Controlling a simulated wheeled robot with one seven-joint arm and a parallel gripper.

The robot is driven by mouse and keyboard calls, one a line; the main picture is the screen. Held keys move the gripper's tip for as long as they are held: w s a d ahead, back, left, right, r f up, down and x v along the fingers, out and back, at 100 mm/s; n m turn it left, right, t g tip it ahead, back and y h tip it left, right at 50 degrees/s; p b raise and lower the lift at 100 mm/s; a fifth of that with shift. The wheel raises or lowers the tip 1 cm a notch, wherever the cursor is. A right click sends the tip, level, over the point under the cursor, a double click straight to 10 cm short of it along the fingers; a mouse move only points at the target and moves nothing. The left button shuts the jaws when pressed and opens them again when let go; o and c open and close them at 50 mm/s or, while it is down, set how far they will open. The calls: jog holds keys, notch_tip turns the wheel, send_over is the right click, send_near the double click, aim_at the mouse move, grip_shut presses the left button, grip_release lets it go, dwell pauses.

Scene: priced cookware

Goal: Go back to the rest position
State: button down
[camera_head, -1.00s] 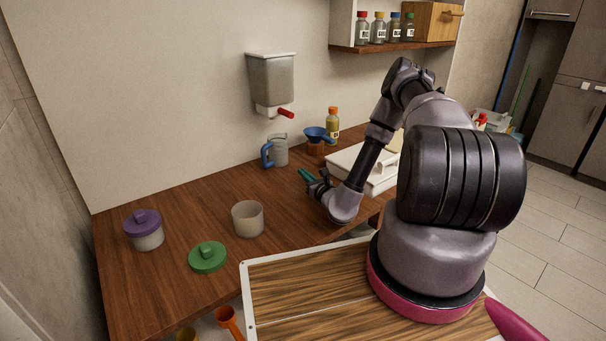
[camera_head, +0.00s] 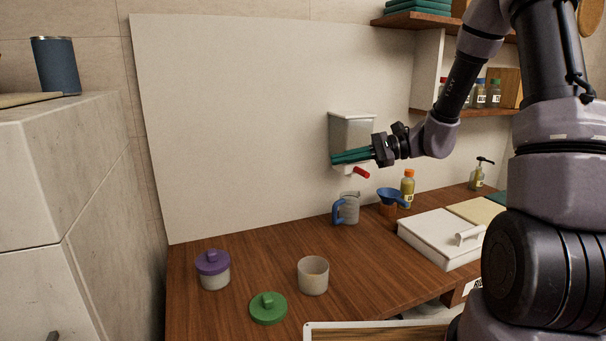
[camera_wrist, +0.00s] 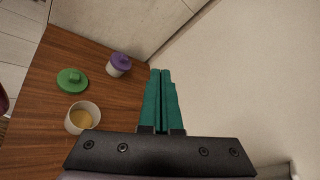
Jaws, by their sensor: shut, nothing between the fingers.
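My gripper (camera_head: 352,157) is raised above the wooden counter (camera_head: 240,315), its green fingers pointing left. In the head view it overlaps the wall dispenser (camera_head: 352,127), and I cannot tell the gap between them. In the wrist view the green fingers (camera_wrist: 160,95) lie together with nothing between them. No object hangs from the gripper.
On the counter are a purple-lidded jar (camera_head: 213,270), a green lid (camera_head: 268,308), an open cup (camera_head: 313,276) with yellowish contents, a blue-handled jug (camera_head: 347,208), a blue funnel (camera_head: 391,197), a yellow bottle (camera_head: 407,188) and a white lidded box (camera_head: 440,238). A stone cabinet (camera_head: 50,190) stands left.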

jog(key=s+d+r+n+t+h, duration=0.5)
jog(key=s+d+r+n+h, duration=0.2)
jog(key=s+d+r+h, duration=0.6)
jog(key=s+d+r, duration=0.1)
jog(key=s, duration=0.4)
jog(key=shift+s+d+r+t, duration=0.2)
jog(key=shift+s+d+t, duration=0.05)
jog(key=shift+d+t, duration=0.15)
